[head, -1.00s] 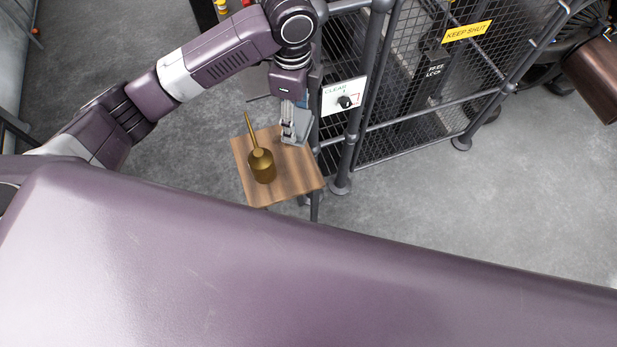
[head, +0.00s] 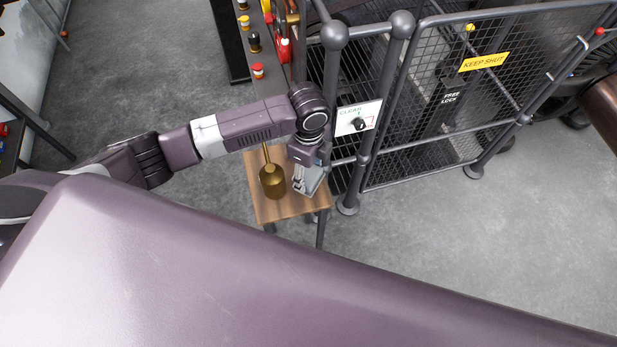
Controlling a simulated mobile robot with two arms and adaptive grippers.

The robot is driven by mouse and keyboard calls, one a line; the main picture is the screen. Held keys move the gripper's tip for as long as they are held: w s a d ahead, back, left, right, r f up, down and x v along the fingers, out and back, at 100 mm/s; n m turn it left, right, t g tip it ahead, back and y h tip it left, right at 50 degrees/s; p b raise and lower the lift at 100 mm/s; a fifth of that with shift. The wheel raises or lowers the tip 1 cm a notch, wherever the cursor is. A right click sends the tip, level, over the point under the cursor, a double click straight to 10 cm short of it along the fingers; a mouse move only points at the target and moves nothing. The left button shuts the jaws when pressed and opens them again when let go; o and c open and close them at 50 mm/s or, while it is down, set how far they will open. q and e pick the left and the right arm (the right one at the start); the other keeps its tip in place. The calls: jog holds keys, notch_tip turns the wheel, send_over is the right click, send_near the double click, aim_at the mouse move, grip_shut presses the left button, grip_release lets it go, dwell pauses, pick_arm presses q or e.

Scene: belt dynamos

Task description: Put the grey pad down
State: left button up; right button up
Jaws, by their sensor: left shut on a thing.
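My left gripper (head: 299,185) points down over the right part of a small wooden table (head: 284,209). It is shut on the grey pad (head: 313,183), which shows beside and behind the fingers. The pad is at or just above the table top; I cannot tell whether it touches. My arm hides part of the table's far side. My right gripper is not in view.
A brass oil can (head: 272,182) with a long spout stands on the table, close left of my gripper. A mesh fence (head: 420,120) with a CLEAR switch plate (head: 357,118) stands just right of the table. Open floor lies at the lower right.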

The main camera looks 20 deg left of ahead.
aim_at(308, 175)
pick_arm(q)
jog(key=shift+f, duration=2.1)
jog(key=shift+f, duration=0.1)
jog(key=o, duration=1)
jog(key=shift+r, duration=0.3)
notch_tip(308, 175, up, 12)
jog(key=shift+s+f+b, duration=0.1)
jog(key=shift+f+b, duration=0.05)
jog(key=shift+b, duration=0.2)
